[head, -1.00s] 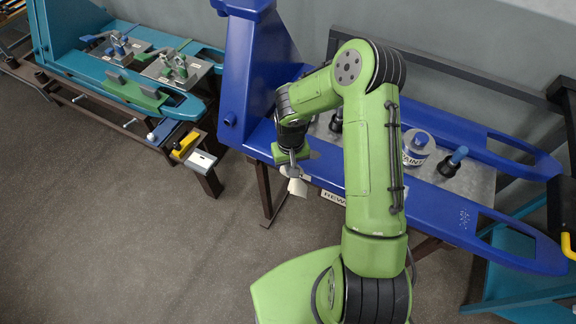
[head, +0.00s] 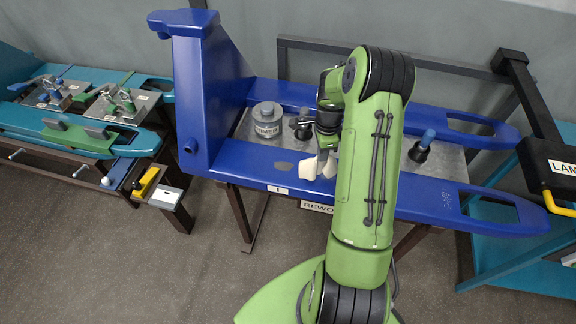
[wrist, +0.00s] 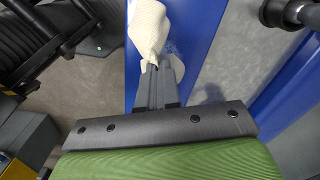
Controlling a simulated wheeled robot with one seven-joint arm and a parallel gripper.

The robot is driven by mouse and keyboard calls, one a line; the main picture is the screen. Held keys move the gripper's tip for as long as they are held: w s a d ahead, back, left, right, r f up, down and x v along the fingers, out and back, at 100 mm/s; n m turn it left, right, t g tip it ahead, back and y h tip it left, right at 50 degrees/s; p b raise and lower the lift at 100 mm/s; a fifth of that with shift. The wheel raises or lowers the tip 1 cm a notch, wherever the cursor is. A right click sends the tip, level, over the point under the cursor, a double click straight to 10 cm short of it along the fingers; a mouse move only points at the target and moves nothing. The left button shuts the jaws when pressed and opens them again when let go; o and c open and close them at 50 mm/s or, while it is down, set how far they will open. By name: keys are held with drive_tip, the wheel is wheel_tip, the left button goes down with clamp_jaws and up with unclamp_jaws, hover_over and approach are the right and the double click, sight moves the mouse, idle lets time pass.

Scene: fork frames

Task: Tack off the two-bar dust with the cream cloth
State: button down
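My gripper (head: 322,158) is shut on the cream cloth (head: 318,168), which hangs from the fingertips over the near beam of the blue fork frame (head: 240,172). The cloth also shows in the wrist view (wrist: 147,28). I cannot tell whether it touches the beam. Pale speckled dust (wrist: 172,47) lies beside the cloth in the wrist view. Another speckled dust patch (head: 448,197) lies on the near beam towards its right end. A grey oval patch (head: 283,166) lies left of the cloth, above a small one-stroke tag (head: 278,189). No two-bar tag is legible.
A primer can (head: 267,121) and a blue-handled black tool (head: 422,146) stand on the grey plate between the beams. My arm hides part of the plate. A teal fork frame (head: 70,135) stands left, and a black lamp box (head: 549,165) right.

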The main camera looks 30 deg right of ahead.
drive_tip(key=s+d+r+m+b, duration=0.1)
drive_tip(key=s+d+m, duration=0.2)
drive_tip(key=d+m, duration=0.3)
drive_tip(key=s+d+m+b, duration=0.1)
drive_tip(key=s+d+m, duration=0.3)
drive_tip(key=d+m, duration=0.15)
drive_tip(key=f+b, duration=0.3)
drive_tip(key=f, duration=0.1)
drive_tip(key=f+b, duration=0.4)
drive_tip(key=shift+w+a+f, duration=0.15)
drive_tip(key=shift+w+f, duration=0.05)
drive_tip(key=shift+f, duration=0.15)
drive_tip(key=shift+r, duration=0.1)
drive_tip(key=shift+c, duration=1.4)
unclamp_jaws()
